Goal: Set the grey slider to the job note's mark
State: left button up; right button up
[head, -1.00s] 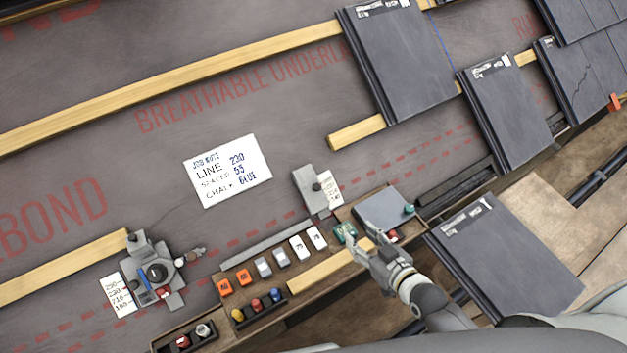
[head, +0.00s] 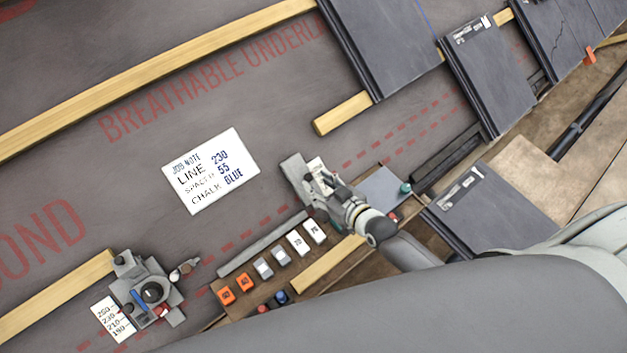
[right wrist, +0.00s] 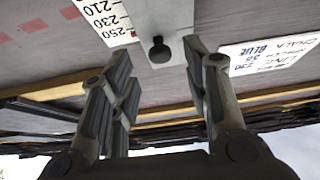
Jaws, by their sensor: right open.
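The grey slider (head: 294,176) is a flat plate on the underlay, right of the job note. In the right wrist view its plate (right wrist: 165,18) carries a dark knob (right wrist: 158,50), beside the 250 end of a white scale (right wrist: 105,18). The white job note (head: 210,170) reads LINE 230, SPACER 55, CHALK BLUE; part of it shows in the wrist view (right wrist: 268,52). My right gripper (head: 318,186) is over the slider and hides part of it. Its fingers are open, one on each side of the knob in the picture; I see no contact. My left gripper is not in view.
A wooden tray (head: 240,315) with orange and grey blocks lies below the slider. A device with a dial (head: 150,292) and its own number scale (head: 113,318) stands at lower left. Slates (head: 490,75) and battens (head: 150,75) lie above. My arm covers the lower right.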

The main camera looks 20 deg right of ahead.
aim_at(303, 178)
jog(key=shift+x, duration=1.45)
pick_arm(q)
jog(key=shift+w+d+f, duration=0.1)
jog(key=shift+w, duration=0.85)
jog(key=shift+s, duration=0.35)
pick_arm(e)
grip_shut()
